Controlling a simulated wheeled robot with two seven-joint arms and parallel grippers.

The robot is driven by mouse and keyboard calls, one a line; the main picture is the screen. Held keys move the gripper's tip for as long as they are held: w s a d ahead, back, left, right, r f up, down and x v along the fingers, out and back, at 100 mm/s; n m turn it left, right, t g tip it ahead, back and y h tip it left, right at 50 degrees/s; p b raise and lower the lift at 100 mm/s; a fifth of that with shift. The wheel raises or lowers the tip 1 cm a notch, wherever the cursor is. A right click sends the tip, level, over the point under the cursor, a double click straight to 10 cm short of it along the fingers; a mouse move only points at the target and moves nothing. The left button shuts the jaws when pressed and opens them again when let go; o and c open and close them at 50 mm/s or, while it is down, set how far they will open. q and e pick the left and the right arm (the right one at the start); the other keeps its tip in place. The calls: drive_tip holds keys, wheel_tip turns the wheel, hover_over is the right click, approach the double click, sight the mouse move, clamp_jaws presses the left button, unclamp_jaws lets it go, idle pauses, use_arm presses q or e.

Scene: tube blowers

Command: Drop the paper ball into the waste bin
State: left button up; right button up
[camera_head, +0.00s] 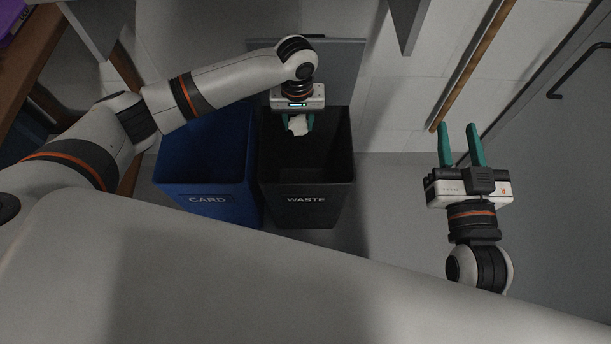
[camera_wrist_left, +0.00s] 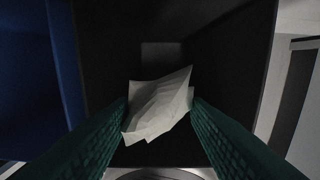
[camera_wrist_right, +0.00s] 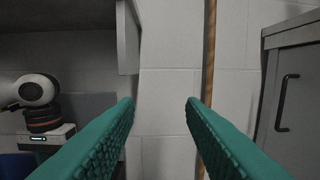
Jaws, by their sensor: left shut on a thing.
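The crumpled white paper ball (camera_head: 298,125) is held between the green fingers of my left gripper (camera_head: 297,122), over the opening of the black waste bin (camera_head: 306,199). In the left wrist view the paper ball (camera_wrist_left: 158,106) sits between both fingertips, with the dark inside of the bin (camera_wrist_left: 108,50) behind it. My left gripper is shut on the ball. The bin carries the word WASTE; its floor is too dark to see clearly. My right gripper (camera_head: 461,146) is open and empty, well to the right of the bin; its spread fingers also show in the right wrist view (camera_wrist_right: 160,104).
A blue bin (camera_head: 207,200) marked CARD stands directly left of the waste bin. A wooden pole (camera_head: 474,62) leans by the wall at the right. A grey door (camera_head: 570,125) with a black handle is at the far right. Floor right of the waste bin is clear.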

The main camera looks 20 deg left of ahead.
use_arm(q)
drive_tip(key=shift+f, duration=0.1)
use_arm(e)
drive_tip(key=shift+s+a+r+t, duration=0.1)
drive_tip(key=shift+r+t, duration=0.5)
drive_tip(key=shift+r, duration=0.25)
use_arm(q)
drive_tip(key=o, duration=1)
